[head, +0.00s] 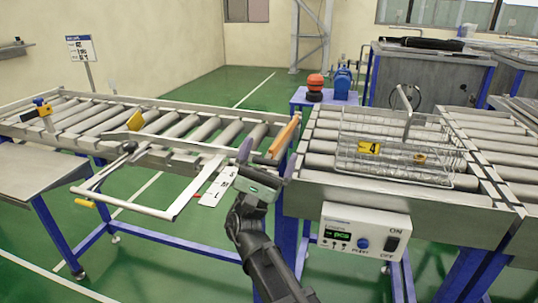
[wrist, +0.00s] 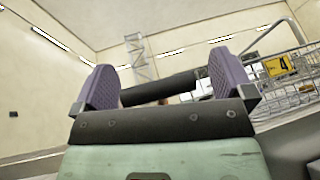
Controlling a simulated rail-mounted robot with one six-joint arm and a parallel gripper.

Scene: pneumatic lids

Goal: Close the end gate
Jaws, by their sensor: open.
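At the right end of the left roller conveyor, a bar with an orange grip (head: 285,137) slants upward; it looks like the end gate's handle, though I cannot be sure. My gripper (head: 268,160) is open, its two purple fingers raised just in front of and below this grip. In the wrist view, the fingers (wrist: 163,85) stand wide apart with a dark round bar (wrist: 160,88) across the gap beyond them. I cannot tell whether the bar touches them or is the same part as the orange grip.
A pale frame (head: 150,210) with a yellow handle (head: 85,203) juts out from the left conveyor's front. A wire basket (head: 400,165) with a yellow "4" tag sits on the right conveyor. A control box (head: 362,237) hangs below it. Green floor is clear at the front left.

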